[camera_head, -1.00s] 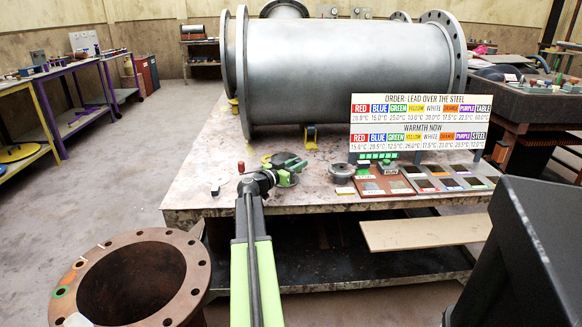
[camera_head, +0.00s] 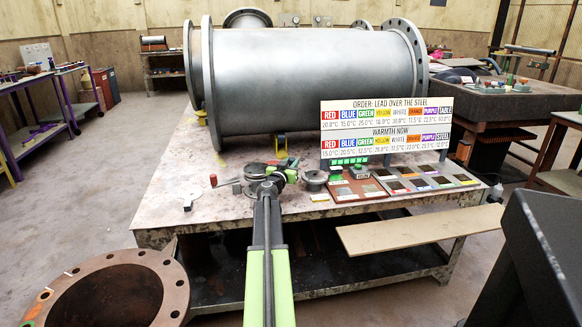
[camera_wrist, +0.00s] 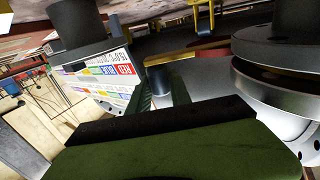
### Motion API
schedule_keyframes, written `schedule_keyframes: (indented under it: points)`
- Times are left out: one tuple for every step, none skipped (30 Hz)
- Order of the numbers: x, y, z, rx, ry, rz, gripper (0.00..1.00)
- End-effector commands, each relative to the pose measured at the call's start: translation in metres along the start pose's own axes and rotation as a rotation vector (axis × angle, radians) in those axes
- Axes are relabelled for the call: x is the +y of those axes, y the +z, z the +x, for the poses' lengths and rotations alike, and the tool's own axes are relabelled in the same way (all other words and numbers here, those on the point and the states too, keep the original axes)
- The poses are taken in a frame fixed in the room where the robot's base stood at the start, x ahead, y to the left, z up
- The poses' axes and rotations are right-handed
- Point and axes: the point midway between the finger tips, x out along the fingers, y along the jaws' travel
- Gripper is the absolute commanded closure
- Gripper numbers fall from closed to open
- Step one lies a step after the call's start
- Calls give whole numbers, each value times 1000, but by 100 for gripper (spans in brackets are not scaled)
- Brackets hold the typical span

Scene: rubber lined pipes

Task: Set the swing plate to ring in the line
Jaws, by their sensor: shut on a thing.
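A fixture stands at the table's front edge, with a round grey plate (camera_head: 254,171), a red-knobbed lever (camera_head: 213,180) at its left and a green part (camera_head: 288,174) at its right. I take it for the swing plate assembly; which part swings is unclear. My gripper (camera_head: 266,186) is at the front of this fixture, right of the red knob. In the wrist view its dark green fingers (camera_wrist: 160,92) are closed about a small dark post (camera_wrist: 160,78). My arm hides part of the fixture.
A dark grey spool-like ring (camera_head: 314,181) stands right of the fixture. Sample tiles (camera_head: 405,184) and a sign board (camera_head: 385,130) stand farther right. A large flanged pipe (camera_head: 310,80) lies behind. A rusty flanged pipe (camera_head: 150,262) stands at front left. A plank (camera_head: 420,229) juts out below the table.

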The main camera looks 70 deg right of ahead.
Motion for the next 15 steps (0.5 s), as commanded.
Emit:
schedule_keyframes:
  points:
    - [5,-1,5,2,12,-6,100]
    - [4,-1,6,2,11,-6,100]
    - [3,-1,7,2,10,-6,100]
    - [2,-1,8,2,9,-6,100]
    - [1,-1,8,2,8,-6,100]
    - [0,-1,9,2,7,-6,100]
    - [0,-1,9,2,7,-7,100]
    - [-1,-1,10,2,6,-7,100]
    - [-1,-1,10,2,5,-7,100]
    - [-2,-1,10,2,5,-7,100]
    - [-2,-1,10,2,5,-7,100]
    - [-2,-1,10,3,4,-7,100]
    - [-2,-1,10,3,4,-7,100]
    - [-2,-2,10,3,4,-7,100]
    - [-2,-2,10,3,4,-7,100]
